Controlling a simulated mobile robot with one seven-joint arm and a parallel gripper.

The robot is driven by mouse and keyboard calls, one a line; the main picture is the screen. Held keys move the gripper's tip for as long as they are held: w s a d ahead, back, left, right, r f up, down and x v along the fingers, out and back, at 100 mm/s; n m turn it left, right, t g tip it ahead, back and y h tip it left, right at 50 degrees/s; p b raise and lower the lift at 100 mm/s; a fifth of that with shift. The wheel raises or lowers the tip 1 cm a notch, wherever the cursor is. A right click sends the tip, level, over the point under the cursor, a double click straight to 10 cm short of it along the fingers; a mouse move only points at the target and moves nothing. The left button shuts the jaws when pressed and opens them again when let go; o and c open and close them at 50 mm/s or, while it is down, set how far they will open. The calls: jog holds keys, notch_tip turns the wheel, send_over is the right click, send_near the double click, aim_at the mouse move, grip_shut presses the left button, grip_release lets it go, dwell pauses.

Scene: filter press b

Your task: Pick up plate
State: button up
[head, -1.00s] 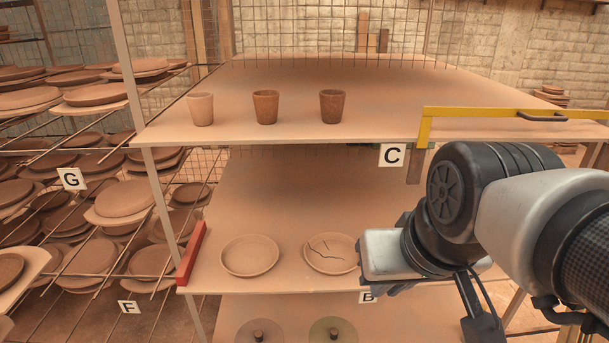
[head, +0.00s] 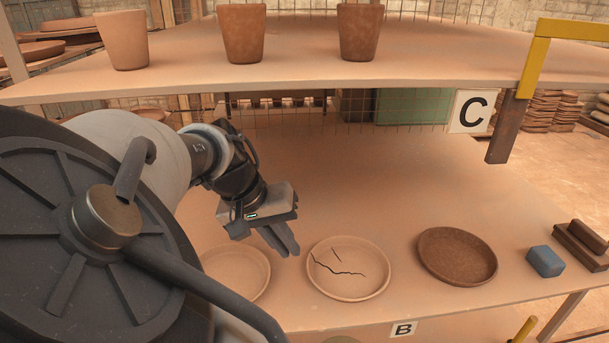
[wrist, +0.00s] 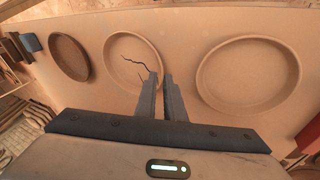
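Three plates stand in a row on the middle shelf. The pale plain plate (head: 238,272) is partly hidden by my arm; it shows whole at right in the wrist view (wrist: 252,75). The pale plate with dark cracks (head: 345,285) is in the middle, also in the wrist view (wrist: 122,60). The dark brown plate (head: 457,256) is at right, and at left in the wrist view (wrist: 69,57). My gripper (head: 284,240) is empty above the shelf, near the gap between the two pale plates. In the wrist view its fingers (wrist: 162,82) are close together with a narrow gap.
The upper shelf (head: 300,72) with three cups hangs over the plates. A blue block (head: 545,261) and dark blocks (head: 583,243) lie right of the brown plate. A yellow bracket (head: 530,60) and a post stand at upper right. The shelf behind the plates is clear.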

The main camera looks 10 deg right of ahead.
notch_tip(320, 180, up, 3)
jog(key=a+t, duration=0.2)
jog(key=a, duration=0.1)
jog(key=b, duration=0.4)
send_near(309, 262)
jog(key=f, duration=0.2)
jog(key=w+f, duration=0.1)
jog(key=shift+d+f+h, duration=0.1)
jog(key=shift+d+h, duration=0.2)
jog(key=shift+h, duration=0.1)
jog(key=b+x, duration=0.2)
jog(key=x, duration=0.3)
jog(key=shift+w+d+b, duration=0.1)
jog(key=shift+b, duration=0.25)
grip_shut()
